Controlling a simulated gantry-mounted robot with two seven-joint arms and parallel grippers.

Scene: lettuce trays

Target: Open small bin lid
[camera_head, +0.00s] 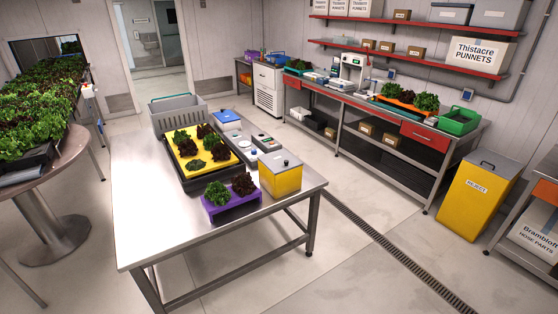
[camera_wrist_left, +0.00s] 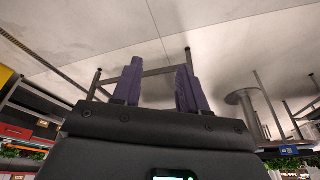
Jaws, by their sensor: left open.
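The small yellow bin (camera_head: 283,182) stands at the right end of the steel table. Its grey lid (camera_head: 280,161) lies shut on top, with a small dark knob. My left gripper (camera_wrist_left: 160,68) shows only in the left wrist view, its two purple fingers apart with nothing between them. The small bin cannot be made out in that view. Neither gripper shows in the head view.
The steel table (camera_head: 145,210) also bears a purple stand (camera_head: 232,210) with two lettuces, beside the small bin, a yellow tray of lettuces (camera_head: 190,175) and a grey crate (camera_head: 178,113). A larger yellow reject bin (camera_head: 478,195) stands on the floor at right. The table's front left is clear.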

